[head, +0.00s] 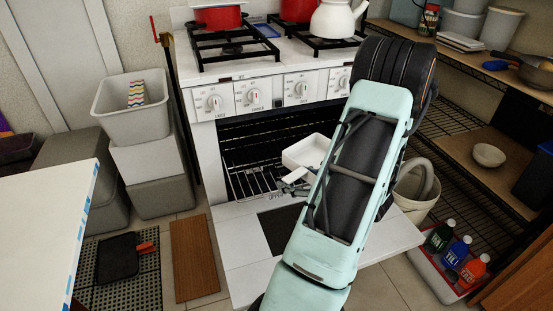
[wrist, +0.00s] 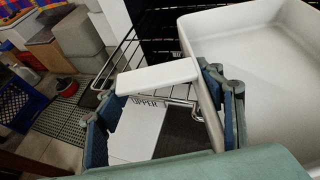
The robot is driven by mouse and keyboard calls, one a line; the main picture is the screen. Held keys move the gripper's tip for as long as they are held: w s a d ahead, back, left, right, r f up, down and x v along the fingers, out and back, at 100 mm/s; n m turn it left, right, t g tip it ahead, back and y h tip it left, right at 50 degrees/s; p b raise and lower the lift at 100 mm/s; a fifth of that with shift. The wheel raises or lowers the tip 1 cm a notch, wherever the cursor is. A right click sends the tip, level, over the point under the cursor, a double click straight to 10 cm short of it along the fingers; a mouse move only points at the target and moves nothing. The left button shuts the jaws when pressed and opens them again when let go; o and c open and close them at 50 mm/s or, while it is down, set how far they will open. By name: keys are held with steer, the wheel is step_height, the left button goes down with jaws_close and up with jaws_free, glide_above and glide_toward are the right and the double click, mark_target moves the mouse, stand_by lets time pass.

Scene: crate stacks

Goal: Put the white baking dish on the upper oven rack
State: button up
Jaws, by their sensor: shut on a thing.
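The white baking dish (head: 307,151) is at the open mouth of the oven, partly hidden by my arm in the head view. In the wrist view the dish (wrist: 262,50) fills the right side, and its inside looks empty. My gripper (head: 292,187) is shut on the dish's near handle, with a finger on each side of it in the wrist view (wrist: 160,84). A wire oven rack (head: 248,183) shows left of the dish. A label reading UPPER (wrist: 148,103) shows below the handle. Whether the dish touches the rack cannot be told.
The oven door (head: 240,254) is folded down under my arm. Pots and a white kettle (head: 336,19) stand on the stove. Stacked grey and white crates (head: 150,160) stand left, a white counter (head: 40,215) nearer. Wire shelving (head: 450,110) and a bottle crate (head: 428,268) are right.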

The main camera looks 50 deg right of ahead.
steer(key=b, duration=0.2)
glide_above(263, 170)
steer(key=shift+s+r, duration=0.15)
steer(key=shift+s, duration=0.25)
steer(key=f+b, duration=0.1)
steer(key=f, duration=0.1)
steer(key=f+b, duration=0.1)
steer(key=shift+w+d+f, duration=0.1)
steer(key=shift+w+f, duration=0.25)
steer(key=shift+w, duration=0.05)
steer(key=o, duration=2)
steer(key=shift+o, duration=0.2)
steer(key=shift+s, duration=0.1)
steer(key=p+v, duration=0.3)
steer(key=v, duration=0.9)
